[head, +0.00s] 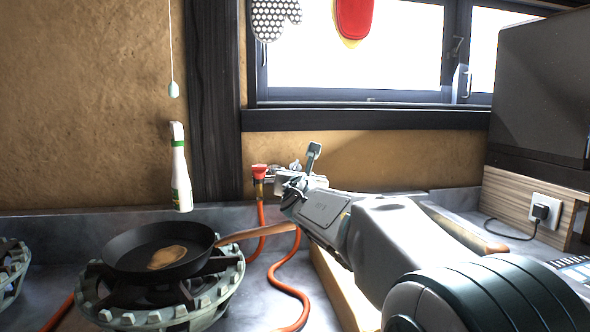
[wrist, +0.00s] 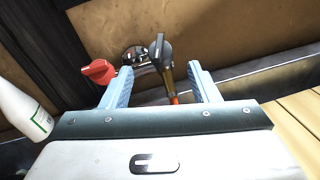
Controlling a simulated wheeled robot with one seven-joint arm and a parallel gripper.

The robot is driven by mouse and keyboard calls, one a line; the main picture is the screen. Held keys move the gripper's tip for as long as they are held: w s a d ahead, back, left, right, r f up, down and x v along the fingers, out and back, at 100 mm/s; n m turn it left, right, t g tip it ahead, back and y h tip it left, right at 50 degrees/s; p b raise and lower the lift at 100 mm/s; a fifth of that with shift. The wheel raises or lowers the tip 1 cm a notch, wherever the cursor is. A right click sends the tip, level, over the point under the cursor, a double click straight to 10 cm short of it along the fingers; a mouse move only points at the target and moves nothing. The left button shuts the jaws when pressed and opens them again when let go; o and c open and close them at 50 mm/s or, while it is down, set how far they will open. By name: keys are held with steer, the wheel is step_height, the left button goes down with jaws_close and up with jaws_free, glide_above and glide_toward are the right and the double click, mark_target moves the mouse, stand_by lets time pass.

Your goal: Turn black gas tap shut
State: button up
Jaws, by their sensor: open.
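The black gas tap (wrist: 160,50) shows in the wrist view between and a little past my fingertips. Its handle stands roughly upright in that picture, above a brass fitting and an orange hose. My gripper (wrist: 160,68) is open, with one pale blue finger on each side of the tap; I cannot tell whether either touches it. A red tap (wrist: 98,72) is just left of the left finger. In the head view the red tap (head: 259,172) is at the wall, and my gripper (head: 298,182) is right beside it, hiding most of the black tap.
A black pan (head: 130,243) sits on a gas burner (head: 160,305) at left, its wooden handle reaching toward my arm. Orange hoses (head: 290,290) run along the counter. A white bottle (head: 180,170) is by the wall. A socket with a plug (head: 541,212) is at right.

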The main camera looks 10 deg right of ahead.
mark_target(295, 166)
steer(key=w, duration=0.3)
steer(key=w+p, duration=0.1)
steer(key=w, duration=0.3)
steer(key=w+d, duration=0.1)
steer(key=w, duration=0.2)
steer(key=shift+w+d+p, duration=0.1)
steer(key=shift+w+p, duration=0.2)
steer(key=shift+p, duration=0.1)
steer(key=c, duration=1)
